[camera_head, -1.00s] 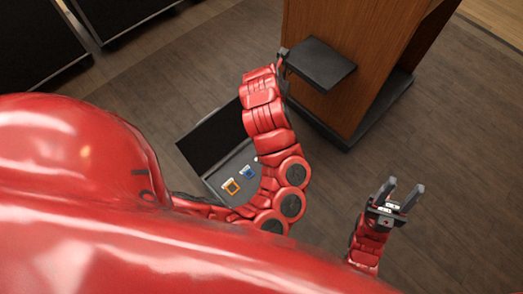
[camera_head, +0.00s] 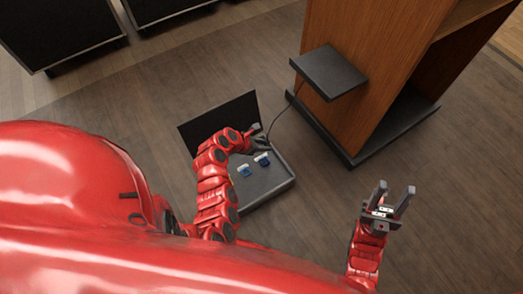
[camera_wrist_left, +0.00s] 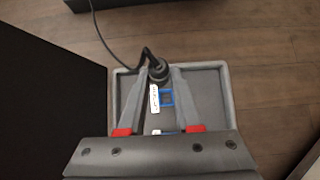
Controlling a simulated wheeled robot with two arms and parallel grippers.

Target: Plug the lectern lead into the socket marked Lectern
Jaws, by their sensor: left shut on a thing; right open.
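In the left wrist view my left gripper (camera_wrist_left: 158,72) is shut on the dark round plug (camera_wrist_left: 158,74) of the lectern lead (camera_wrist_left: 112,48). The plug is over the floor box, just beyond a blue-framed socket (camera_wrist_left: 167,98) with a white label (camera_wrist_left: 154,98); the label's writing is too small to read. I cannot tell whether the plug touches the panel. In the head view the left gripper (camera_head: 258,138) is over the box, with two blue-marked sockets (camera_head: 262,159) (camera_head: 243,170) nearby. My right gripper (camera_head: 393,196) is open and empty, away from the box.
The floor box (camera_head: 272,188) has its dark lid (camera_head: 228,113) standing open at the back left. The wooden lectern (camera_head: 352,45) with its dark shelf (camera_head: 330,72) stands behind to the right. Black cases (camera_head: 65,30) stand at the back left. Wooden floor lies clear between.

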